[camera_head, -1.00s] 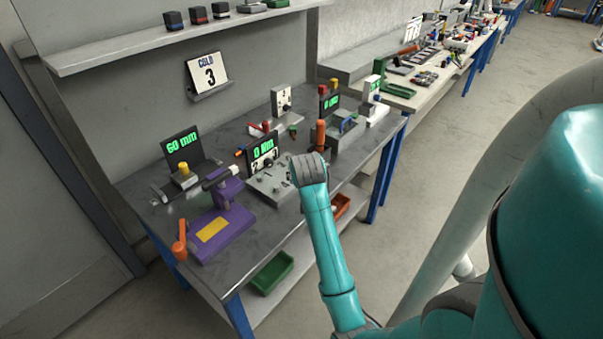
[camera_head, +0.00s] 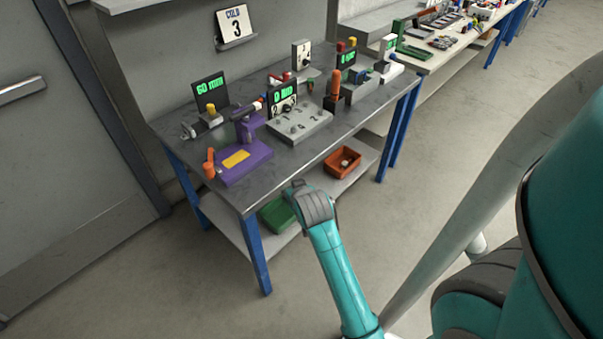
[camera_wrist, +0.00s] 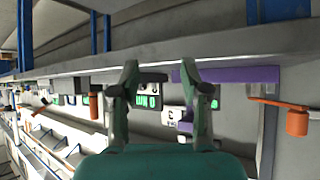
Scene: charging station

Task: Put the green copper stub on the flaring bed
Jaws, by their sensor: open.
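My gripper (camera_wrist: 160,72) is open and empty in the wrist view, its two fingers spread in front of the bench edge. In the head view the arm's end is low in front of the bench, and the fingers are hidden. I cannot surely make out the green copper stub; a small green spot (camera_head: 309,85) shows by the white box at the back of the bench. A grey block with several knobs (camera_head: 318,127) stands mid-bench before a "0 mm" screen; I cannot tell whether it is the flaring bed. No stub shows between the fingers.
A purple stand (camera_head: 256,161) with a yellow pad and orange handle (camera_head: 209,167) is at the bench's left front. An orange upright handle (camera_head: 335,84) stands right of centre. The lower shelf holds a green bin (camera_head: 276,216) and an orange bin (camera_head: 343,161). Floor before the bench is clear.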

